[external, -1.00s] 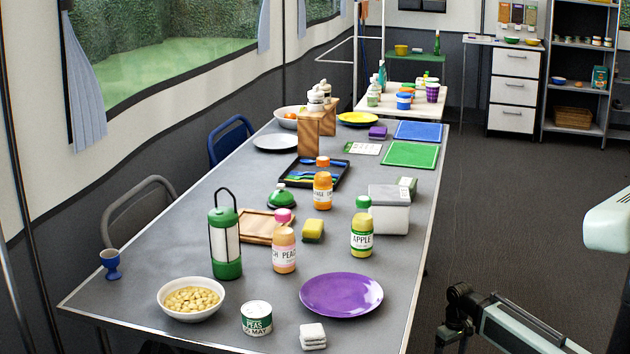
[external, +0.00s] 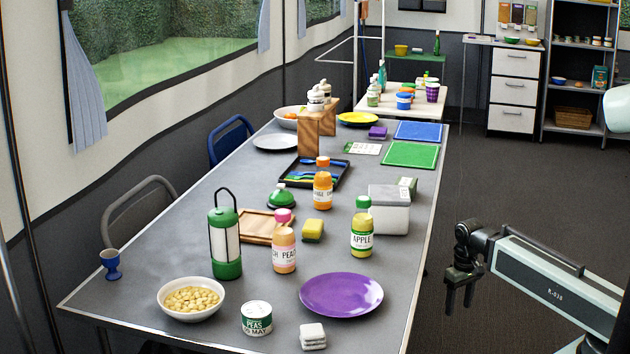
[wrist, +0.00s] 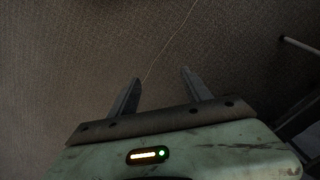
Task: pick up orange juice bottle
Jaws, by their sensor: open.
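The orange juice bottle (external: 323,190) stands upright on the grey table, with an orange cap and a label that is partly readable. It is behind the peach bottle (external: 284,250) and left of the white lidded box. The apple bottle (external: 361,232), with a green cap, stands nearer and to the right. My gripper (external: 460,298) is off the table's right edge, pointing down, well apart from the bottle. In the wrist view my gripper (wrist: 160,92) is open and empty above the dark floor. The wrist view shows no bottle.
The table (external: 262,172) also holds a green lantern (external: 225,243), a purple plate (external: 341,294), a yellow sponge (external: 313,230), a cutlery tray (external: 288,177) and the white box (external: 390,215). Floor right of the table is clear.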

